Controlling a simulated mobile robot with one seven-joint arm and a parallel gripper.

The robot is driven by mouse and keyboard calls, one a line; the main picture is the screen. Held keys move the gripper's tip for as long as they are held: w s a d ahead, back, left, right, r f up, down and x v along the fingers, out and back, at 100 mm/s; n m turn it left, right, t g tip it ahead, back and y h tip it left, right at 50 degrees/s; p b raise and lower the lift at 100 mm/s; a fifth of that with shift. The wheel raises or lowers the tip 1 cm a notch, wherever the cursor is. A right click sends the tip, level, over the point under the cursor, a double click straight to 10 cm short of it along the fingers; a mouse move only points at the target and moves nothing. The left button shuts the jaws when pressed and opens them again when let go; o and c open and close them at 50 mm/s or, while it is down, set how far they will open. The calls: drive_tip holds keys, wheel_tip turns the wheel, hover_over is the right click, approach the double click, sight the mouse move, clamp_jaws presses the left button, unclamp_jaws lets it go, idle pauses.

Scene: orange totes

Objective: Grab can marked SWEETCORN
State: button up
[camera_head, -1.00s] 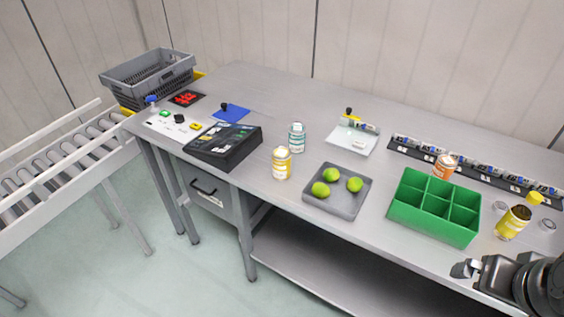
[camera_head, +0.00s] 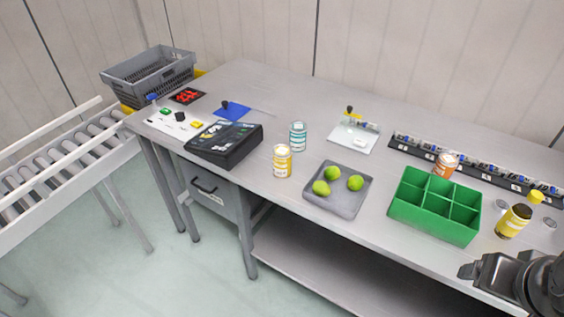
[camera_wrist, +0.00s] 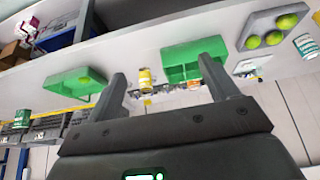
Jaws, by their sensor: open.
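Several cans stand on the grey table, and their lettering is too small to read. A yellow can with a pale top (camera_head: 283,161) stands near the front edge, in front of a teal-and-white can (camera_head: 298,137). An orange can (camera_head: 445,165) stands behind the green divided box, partly hidden by it. A yellow can with a dark top (camera_head: 513,221) is at the right. My gripper (camera_head: 468,270) is open and empty at the lower right, left of and nearer than that can. In the wrist view, a yellow can (camera_wrist: 146,79) shows between the spread fingers, farther off.
The green divided box (camera_head: 435,206) stands between my gripper and the left-hand cans. A grey tray (camera_head: 340,205) holds limes. A black rack of small items (camera_head: 480,172) runs along the back right. A black panel box (camera_head: 224,143) and grey crate (camera_head: 148,75) are at the left.

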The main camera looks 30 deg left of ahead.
drive_tip(key=w+a+r+n+y, duration=0.15)
drive_tip(key=w+a+r, duration=0.25)
drive_tip(key=w+a, duration=0.65)
drive_tip(key=n+g, duration=0.2)
drive_tip(key=n, duration=0.3)
approach(282, 151)
drive_tip(key=f, duration=0.2)
drive_tip(key=shift+m+y, duration=0.25)
drive_tip(key=shift+y, duration=0.1)
drive_tip(key=x, duration=1)
drive_tip(key=shift+w+d, duration=0.15)
drive_tip(key=shift+w, duration=0.05)
drive_tip(key=shift+c, duration=0.5)
drive_tip(key=shift+r, duration=0.1)
drive_tip(key=c, duration=1.2)
